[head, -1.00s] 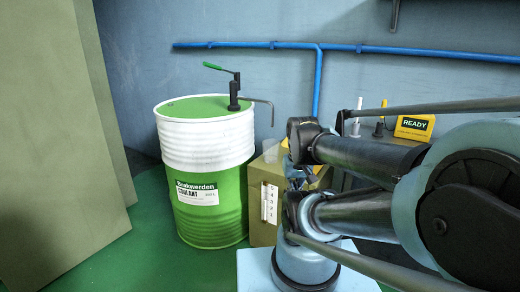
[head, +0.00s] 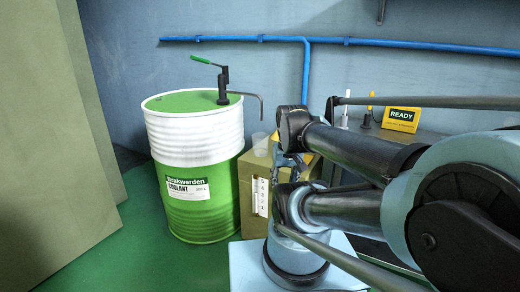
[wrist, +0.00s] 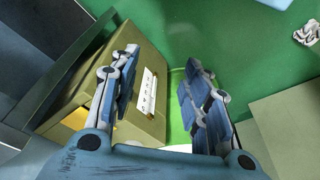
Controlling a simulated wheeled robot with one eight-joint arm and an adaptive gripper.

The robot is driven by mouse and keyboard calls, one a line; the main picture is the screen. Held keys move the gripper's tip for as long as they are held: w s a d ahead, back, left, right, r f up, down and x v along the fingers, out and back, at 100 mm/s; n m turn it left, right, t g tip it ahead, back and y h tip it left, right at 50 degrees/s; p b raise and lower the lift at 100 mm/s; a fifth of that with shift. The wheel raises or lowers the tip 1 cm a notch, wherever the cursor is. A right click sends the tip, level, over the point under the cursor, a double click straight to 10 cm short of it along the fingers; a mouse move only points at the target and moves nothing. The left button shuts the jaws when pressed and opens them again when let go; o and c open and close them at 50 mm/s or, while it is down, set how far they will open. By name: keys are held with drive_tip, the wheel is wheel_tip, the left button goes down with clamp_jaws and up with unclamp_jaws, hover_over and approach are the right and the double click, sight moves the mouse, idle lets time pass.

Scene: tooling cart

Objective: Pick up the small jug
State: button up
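A pale, translucent cup-like vessel, which looks like the small jug (head: 262,145), stands on the olive box (head: 250,192) beside the drum. Its right side is close to my arm in the head view, and its handle cannot be made out. My gripper (head: 287,162) is just right of it in the head view, partly hidden by my own arm links. In the wrist view my gripper (wrist: 160,62) has its two fingers wide apart, with nothing held between them. The olive box also shows there (wrist: 138,108), but I cannot make out the jug in that view.
A green and white coolant drum (head: 195,170) stands left of the box, with a hand pump (head: 223,85) and its bent spout (head: 258,97) on top. A yellow READY sign (head: 402,119) is at the right. Green floor (head: 130,240) is clear in front of the drum.

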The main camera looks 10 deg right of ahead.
drive_tip(key=o, duration=0.9)
drive_tip(key=w+r, duration=0.1)
drive_tip(key=w, duration=0.1)
drive_tip(key=w+r, duration=0.1)
drive_tip(key=w, duration=0.1)
drive_tip(key=w+r, duration=0.1)
drive_tip(key=w, duration=0.1)
drive_tip(key=shift+w+r, duration=0.1)
drive_tip(key=shift+r, duration=0.2)
drive_tip(key=w+r+n+t, duration=0.1)
drive_tip(key=w+r, duration=0.3)
drive_tip(key=w, duration=0.9)
drive_tip(key=n+t, duration=0.1)
hover_over(261, 147)
drive_tip(key=s, duration=0.3)
wheel_tip(261, 147, down, 2)
drive_tip(key=shift+d+x, duration=0.2)
drive_tip(key=shift+x, duration=4.1)
drive_tip(key=shift+d+x, duration=0.15)
drive_tip(key=shift+x, duration=4.1)
